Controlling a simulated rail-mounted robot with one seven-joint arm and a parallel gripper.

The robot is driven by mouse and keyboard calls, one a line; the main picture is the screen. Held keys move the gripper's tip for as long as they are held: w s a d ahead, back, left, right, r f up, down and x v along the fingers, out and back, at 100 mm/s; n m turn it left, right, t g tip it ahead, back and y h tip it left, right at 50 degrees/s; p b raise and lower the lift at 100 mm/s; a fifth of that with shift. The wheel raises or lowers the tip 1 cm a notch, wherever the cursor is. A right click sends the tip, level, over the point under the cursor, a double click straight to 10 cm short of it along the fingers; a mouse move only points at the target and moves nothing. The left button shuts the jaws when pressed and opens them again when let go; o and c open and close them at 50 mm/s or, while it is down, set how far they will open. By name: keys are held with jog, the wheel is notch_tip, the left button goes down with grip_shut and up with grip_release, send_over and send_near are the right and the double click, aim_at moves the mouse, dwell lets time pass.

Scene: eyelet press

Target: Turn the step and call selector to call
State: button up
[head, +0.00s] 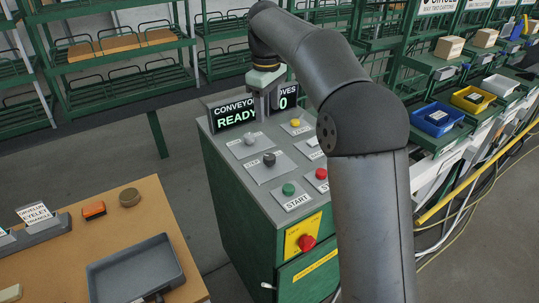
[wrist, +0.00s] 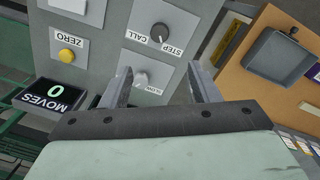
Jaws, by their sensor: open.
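The step and call selector (wrist: 159,33) is a dark round knob on a white plate lettered STEP and CALL. In the head view the selector (head: 269,159) sits mid-panel on the green console. I cannot tell for sure which word its pointer faces. My gripper (head: 268,106) is open and empty, above the far part of the panel, beyond the selector. In the wrist view my gripper (wrist: 160,72) has its fingers either side of a pale knob (wrist: 141,79) on a plate lettered SLOW; the selector lies past the fingertips. No contact shows.
The panel also bears a yellow button (head: 295,122), a green START button (head: 289,189) and a red button (head: 321,173). A red knob (head: 307,242) is on the console's front. The READY display (head: 236,113) stands behind. A wooden table (head: 164,211) is at left.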

aim_at(270, 157)
jog(key=f, duration=1.6)
jog(key=shift+w+d+f, duration=0.1)
jog(key=shift+w+d, duration=0.15)
jog(key=c, duration=1)
